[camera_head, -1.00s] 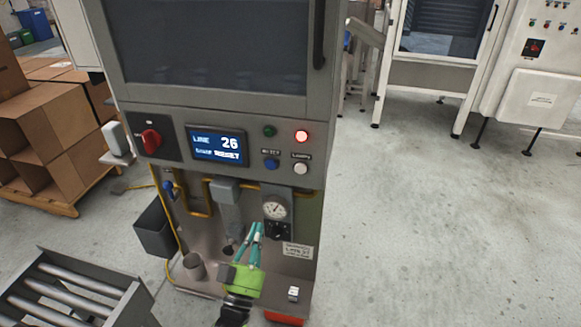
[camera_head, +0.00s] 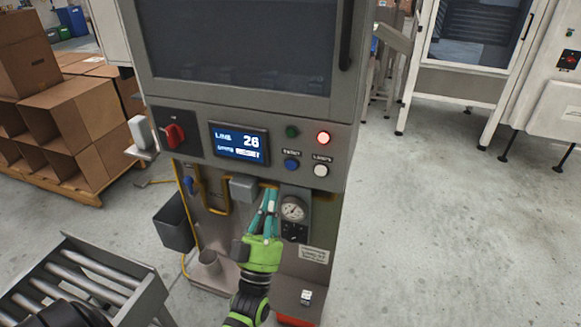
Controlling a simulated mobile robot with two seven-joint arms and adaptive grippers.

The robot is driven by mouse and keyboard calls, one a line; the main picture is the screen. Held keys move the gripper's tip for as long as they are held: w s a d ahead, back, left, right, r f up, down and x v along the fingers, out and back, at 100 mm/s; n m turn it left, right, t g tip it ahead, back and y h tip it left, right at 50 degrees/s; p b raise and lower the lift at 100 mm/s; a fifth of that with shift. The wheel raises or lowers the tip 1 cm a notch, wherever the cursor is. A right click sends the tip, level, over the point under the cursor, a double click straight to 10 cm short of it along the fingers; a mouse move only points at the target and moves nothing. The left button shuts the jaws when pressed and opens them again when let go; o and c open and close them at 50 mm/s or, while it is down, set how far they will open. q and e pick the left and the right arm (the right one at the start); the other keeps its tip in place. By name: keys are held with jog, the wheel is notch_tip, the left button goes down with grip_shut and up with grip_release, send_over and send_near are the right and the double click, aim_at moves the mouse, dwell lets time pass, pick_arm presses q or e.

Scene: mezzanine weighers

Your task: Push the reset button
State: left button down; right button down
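The blue reset button (camera_head: 291,164) is on the grey control panel (camera_head: 352,118), under its small label. The screen (camera_head: 240,142) shows "LINE 26" and a smaller line of text. My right gripper is not in view.
Around the blue button are a white button (camera_head: 321,170), a lit red lamp (camera_head: 323,138) and a dark green button (camera_head: 292,131). A red rotary switch (camera_head: 174,135) is at left. A gauge (camera_head: 293,210) is beside the fingers. A roller conveyor (camera_head: 95,277) stands lower left. Floor at right is clear.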

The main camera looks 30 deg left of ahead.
aim_at(291, 165)
pick_arm(q)
jog(key=shift+w+a+b, duration=0.3)
jog(key=shift+w+b, duration=0.2)
jog(key=shift+w, duration=0.75)
jog(key=shift+w+a+b, duration=0.25)
jog(key=shift+w+b, duration=0.2)
jog(key=shift+w, duration=0.75)
jog(key=shift+w+a+b, duration=0.3)
jog(key=shift+w+b, duration=0.2)
jog(key=shift+w, duration=0.75)
jog(key=shift+w+a, duration=0.1)
jog(key=shift+w, duration=0.3)
jog(key=shift+w+a+b, duration=0.1)
jog(key=shift+w+b, duration=0.25)
jog(key=shift+b, duration=0.1)
jog(key=shift+s, duration=0.15)
jog(key=shift+s+d+p, duration=0.2)
jog(key=shift+s+p, duration=0.25)
jog(key=shift+s, duration=0.2)
